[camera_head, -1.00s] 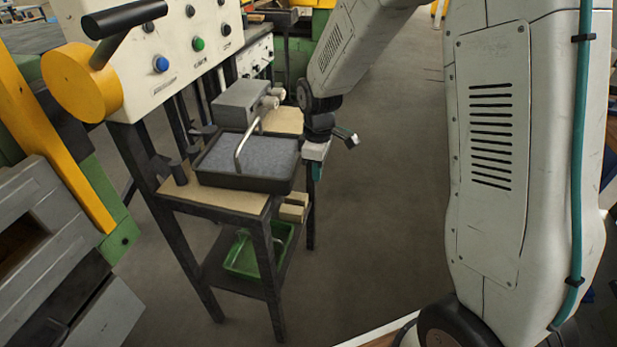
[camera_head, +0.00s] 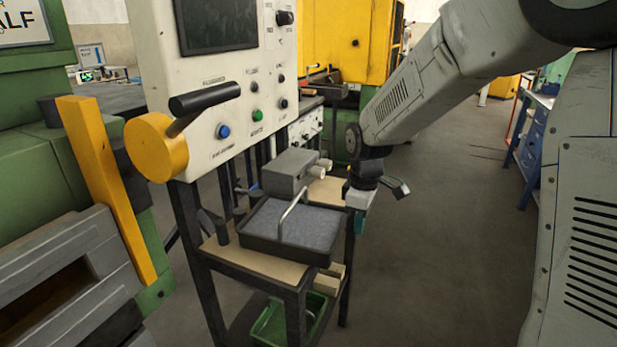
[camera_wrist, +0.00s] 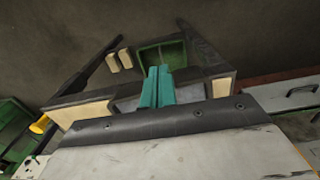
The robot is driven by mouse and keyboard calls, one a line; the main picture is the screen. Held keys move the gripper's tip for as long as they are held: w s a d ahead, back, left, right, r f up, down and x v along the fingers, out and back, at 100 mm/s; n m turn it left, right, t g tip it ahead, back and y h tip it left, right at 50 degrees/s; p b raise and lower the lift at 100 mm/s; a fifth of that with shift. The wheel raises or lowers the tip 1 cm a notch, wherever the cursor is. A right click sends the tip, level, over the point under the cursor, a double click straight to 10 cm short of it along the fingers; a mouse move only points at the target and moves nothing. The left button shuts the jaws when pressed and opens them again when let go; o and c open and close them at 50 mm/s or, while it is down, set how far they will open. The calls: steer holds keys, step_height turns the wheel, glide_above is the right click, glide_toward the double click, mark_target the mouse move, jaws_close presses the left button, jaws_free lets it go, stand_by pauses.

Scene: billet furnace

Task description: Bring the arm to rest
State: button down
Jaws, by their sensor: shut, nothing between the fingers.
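My gripper (camera_head: 358,221) hangs at the end of my pale grey arm, just right of the small stand's black tray (camera_head: 290,245) in the head view. Its teal fingers point down. In the wrist view the two teal fingers of my gripper (camera_wrist: 157,88) lie side by side, shut with nothing between them. The stand's shelf and its green bin (camera_wrist: 162,55) show beyond the fingertips there. The arm bends down from the upper right of the head view. I cannot tell the exact gap between the gripper and the tray's edge.
A control panel (camera_head: 215,95) with a yellow-ended lever (camera_head: 157,147) stands left of the tray. A grey box (camera_head: 290,171) sits behind the tray. A green bin (camera_head: 270,325) is on the lower shelf. Open floor (camera_head: 440,230) lies to the right. A blue cabinet (camera_head: 530,135) stands further back.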

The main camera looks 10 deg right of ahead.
steer(key=s+d+r+m, duration=0.1)
steer(key=s+r+m, duration=0.2)
steer(key=s, duration=0.6)
steer(key=s+d+r+m, duration=0.1)
steer(key=s+r+m, duration=0.3)
steer(key=s, duration=0.6)
steer(key=s+d+r+m+t, duration=0.1)
steer(key=s+r+m, duration=0.2)
steer(key=s, duration=0.7)
steer(key=shift+s+r+m, duration=0.2)
steer(key=shift+r+m, duration=0.2)
steer(key=shift+r, duration=0.55)
steer(key=shift+d, duration=0.1)
